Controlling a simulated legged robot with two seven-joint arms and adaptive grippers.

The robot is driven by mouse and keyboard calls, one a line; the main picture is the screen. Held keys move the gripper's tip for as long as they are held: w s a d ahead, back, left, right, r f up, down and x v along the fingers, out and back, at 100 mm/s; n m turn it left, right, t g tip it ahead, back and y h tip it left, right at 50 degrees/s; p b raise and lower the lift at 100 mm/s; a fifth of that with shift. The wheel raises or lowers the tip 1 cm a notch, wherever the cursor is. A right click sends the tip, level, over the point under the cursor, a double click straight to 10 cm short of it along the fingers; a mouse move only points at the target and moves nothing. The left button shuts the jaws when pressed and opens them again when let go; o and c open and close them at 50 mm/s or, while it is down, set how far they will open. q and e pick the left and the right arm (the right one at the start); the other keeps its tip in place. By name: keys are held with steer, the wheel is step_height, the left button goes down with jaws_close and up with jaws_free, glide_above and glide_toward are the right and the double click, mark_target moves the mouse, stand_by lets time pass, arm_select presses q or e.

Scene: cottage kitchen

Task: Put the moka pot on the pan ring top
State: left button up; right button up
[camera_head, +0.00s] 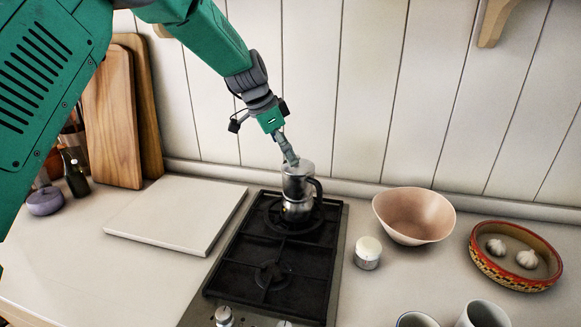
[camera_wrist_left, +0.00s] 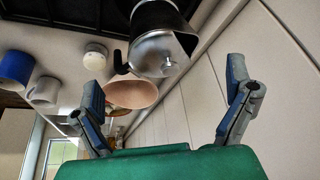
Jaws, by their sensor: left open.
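The moka pot (camera_head: 299,192) is silver with a black handle and stands upright on the rear burner of the black gas hob (camera_head: 240,262). My left gripper (camera_head: 291,160) is just above and behind the pot's lid in the head view. In the left wrist view my left gripper (camera_wrist_left: 168,100) is open, its fingers wide apart with nothing between them. The moka pot (camera_wrist_left: 160,52) shows there beyond the fingertips, its lid and handle visible. The head view does not show clearly whether a finger touches the lid. My right gripper is not in view.
A white-lidded jar (camera_head: 368,252), a pink bowl (camera_head: 414,216) and a patterned dish with garlic (camera_head: 515,284) stand right of the hob. A pale board (camera_head: 177,213) lies to its left. The wooden wall (camera_head: 330,90) is close behind. The front burner (camera_head: 271,276) is clear.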

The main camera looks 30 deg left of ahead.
arm_select(q)
steer(key=shift+s+a+r, duration=0.25)
steer(key=shift+a+r, duration=0.2)
steer(key=shift+r, duration=0.25)
steer(key=shift+s+a+r, duration=0.2)
steer(key=shift+a+r, duration=0.2)
steer(key=shift+r, duration=0.25)
steer(key=shift+s+a+r, duration=0.25)
steer(key=shift+a+r, duration=0.2)
steer(key=shift+r, duration=0.25)
